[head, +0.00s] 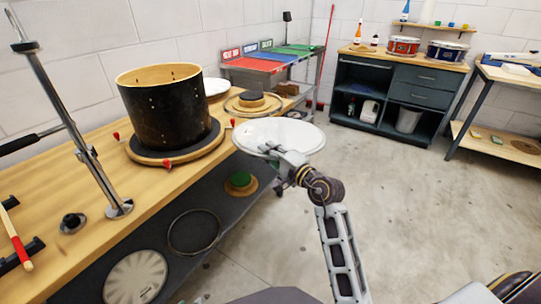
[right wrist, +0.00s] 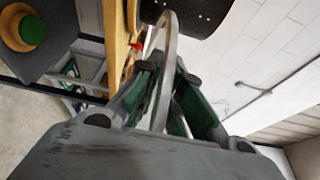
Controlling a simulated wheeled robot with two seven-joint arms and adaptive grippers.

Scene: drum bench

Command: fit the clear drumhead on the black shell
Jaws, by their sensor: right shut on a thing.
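The black shell (head: 168,112) stands upright on a round wooden base (head: 178,154) on the bench, its wooden rim up and its top open. My right gripper (head: 283,152) is shut on the near edge of a round drumhead (head: 279,134), which looks whitish in the head view. The drumhead is in the air beyond the bench's front edge, right of the shell and apart from it. In the right wrist view the drumhead (right wrist: 168,62) is seen nearly edge-on between the fingers (right wrist: 165,100), with the shell (right wrist: 195,12) beyond. My left gripper is not in view.
Red-topped pieces (head: 167,163) stand around the base. A metal stand (head: 85,150) rises at the bench's left. Behind are a white disc (head: 216,86) and a round wooden piece (head: 253,103). A hoop (head: 194,232) and a pale disc (head: 135,278) are below. The floor at right is clear.

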